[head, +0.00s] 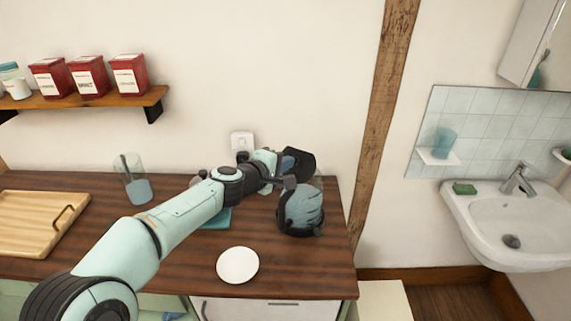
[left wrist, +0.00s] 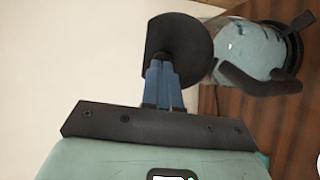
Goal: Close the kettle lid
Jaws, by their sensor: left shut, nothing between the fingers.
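The kettle (head: 302,212), see-through and blue-green with dark trim, stands at the right end of the wooden counter. Its round dark lid (head: 304,161) is raised, standing up at the back of the kettle. In the left wrist view the lid (left wrist: 190,48) appears as a dark disc beside the kettle body (left wrist: 248,52). My left gripper (head: 289,163) has its blue fingers shut and empty. The fingertips (left wrist: 160,66) overlap the lid in the left wrist view; I cannot tell whether they touch it. My wrist hides part of the lid and kettle top. My right gripper is out of view.
A white plate (head: 238,265) lies in front of the kettle. A glass (head: 137,182) and a cutting board (head: 38,222) are to the left. A wall socket (head: 242,141) is behind my wrist. A wooden post (head: 384,110) and a sink (head: 512,222) are to the right.

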